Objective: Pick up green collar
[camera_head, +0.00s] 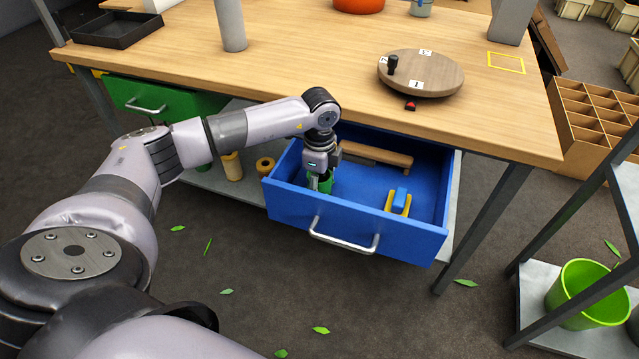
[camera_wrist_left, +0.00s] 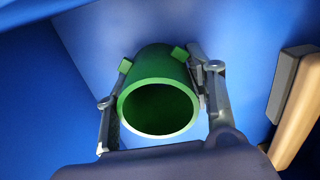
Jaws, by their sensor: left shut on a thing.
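The green collar (camera_wrist_left: 157,98) is a short, hollow green cylinder with small tabs on its side. In the left wrist view it sits between the fingers of my left gripper (camera_wrist_left: 160,105), which is shut on it. In the head view my left gripper (camera_head: 319,182) reaches down into the left part of the open blue drawer (camera_head: 360,225). The green collar (camera_head: 326,183) shows only partly there, behind the fingers. I cannot tell whether it touches the drawer floor. My right gripper is not in view.
A wooden brush-like block (camera_head: 377,154) lies at the drawer's back, and a blue and yellow piece (camera_head: 398,202) lies at its right. The tabletop (camera_head: 300,60) overhangs the drawer's back. A round wooden turntable (camera_head: 430,75) stands above. A green drawer (camera_head: 160,103) is at the left.

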